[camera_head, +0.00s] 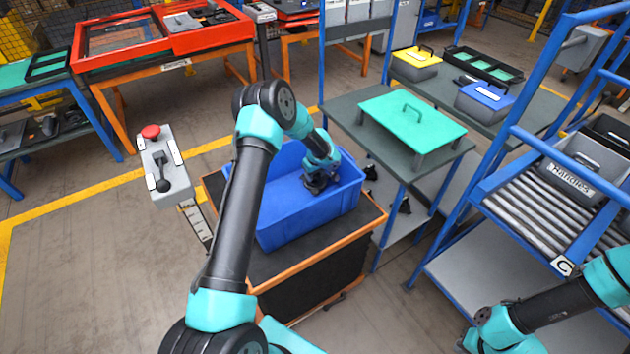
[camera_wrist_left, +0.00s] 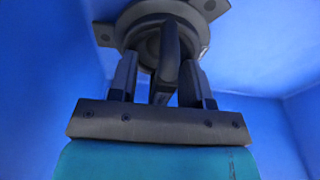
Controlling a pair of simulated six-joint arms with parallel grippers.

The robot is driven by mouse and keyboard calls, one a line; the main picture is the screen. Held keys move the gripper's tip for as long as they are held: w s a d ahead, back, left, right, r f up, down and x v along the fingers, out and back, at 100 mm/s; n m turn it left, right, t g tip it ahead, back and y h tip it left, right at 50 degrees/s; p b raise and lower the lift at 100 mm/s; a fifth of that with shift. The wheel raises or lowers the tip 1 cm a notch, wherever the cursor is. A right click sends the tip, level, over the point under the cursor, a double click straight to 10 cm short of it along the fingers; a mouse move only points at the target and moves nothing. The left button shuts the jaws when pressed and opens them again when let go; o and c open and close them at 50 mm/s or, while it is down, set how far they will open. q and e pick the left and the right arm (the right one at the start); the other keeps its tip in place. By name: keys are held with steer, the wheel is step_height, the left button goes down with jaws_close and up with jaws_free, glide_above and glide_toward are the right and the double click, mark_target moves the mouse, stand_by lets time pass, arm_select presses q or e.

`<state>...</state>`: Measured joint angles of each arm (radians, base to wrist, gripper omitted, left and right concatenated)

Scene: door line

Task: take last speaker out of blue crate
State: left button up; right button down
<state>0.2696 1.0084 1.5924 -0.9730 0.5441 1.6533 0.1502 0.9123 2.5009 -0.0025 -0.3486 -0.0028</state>
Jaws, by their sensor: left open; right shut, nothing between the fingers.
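The blue crate (camera_head: 285,232) sits on a dark-topped stand with orange edges. My left gripper (camera_head: 319,183) reaches down inside it, near the crate's right end. In the left wrist view, a dark round speaker (camera_wrist_left: 140,20) with flanged corners lies against the blue crate. The left fingers (camera_wrist_left: 160,88) are open, one on each side of a narrow upright part of the speaker. I cannot tell whether they touch it. In the head view the gripper mostly hides the speaker. My right wrist shows at the bottom right; its fingers are out of view.
A grey table (camera_head: 343,107) with a green handled panel (camera_head: 412,118) stands just right of the crate. Dark objects lie on its lower shelf. A red-button control box (camera_head: 165,170) is left of the crate. A blue roller rack (camera_head: 525,195) stands at right.

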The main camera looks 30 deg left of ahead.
arm_select(q)
jaws_close()
stand_by(0.5)
